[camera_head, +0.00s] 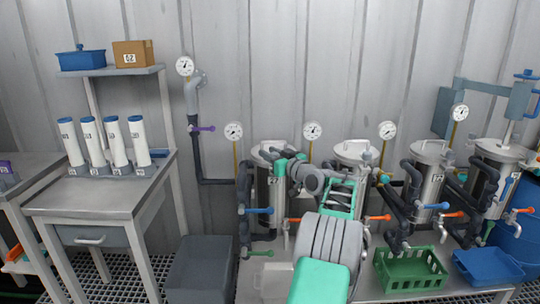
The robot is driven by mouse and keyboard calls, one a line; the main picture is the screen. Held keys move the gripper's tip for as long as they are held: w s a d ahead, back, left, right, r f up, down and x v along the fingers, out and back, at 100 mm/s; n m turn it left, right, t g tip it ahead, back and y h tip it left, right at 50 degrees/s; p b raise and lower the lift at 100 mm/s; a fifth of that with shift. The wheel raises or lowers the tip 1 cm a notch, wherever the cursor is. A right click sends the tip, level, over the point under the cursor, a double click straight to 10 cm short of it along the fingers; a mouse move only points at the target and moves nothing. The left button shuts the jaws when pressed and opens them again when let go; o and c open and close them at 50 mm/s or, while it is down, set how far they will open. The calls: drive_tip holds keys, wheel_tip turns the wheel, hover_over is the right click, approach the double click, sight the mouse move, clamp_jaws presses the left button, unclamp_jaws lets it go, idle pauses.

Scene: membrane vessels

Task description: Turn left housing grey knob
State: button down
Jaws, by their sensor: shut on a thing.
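The left housing (271,196) is a steel cylinder with a lid and a small label, left of centre on the bench. My arm reaches up from the bottom centre, and its wrist crosses in front of the housing's upper right. My gripper (270,155) is at the front of the housing, just below its lid, and is shut. The grey knob is hidden or too small to make out behind my gripper and wrist.
More steel housings (430,185) stand to the right, with dark pipes and coloured valve handles. A green crate (410,283) and a blue tray (487,266) sit in front. A grey bin (201,268) stands left of the bench. Gauges (312,131) rise behind.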

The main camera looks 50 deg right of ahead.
drive_tip(key=c, duration=1.1)
unclamp_jaws()
drive_tip(key=shift+o, duration=0.2)
drive_tip(key=shift+s, duration=0.15)
drive_tip(key=v, duration=0.7)
drive_tip(key=shift+s, duration=0.35)
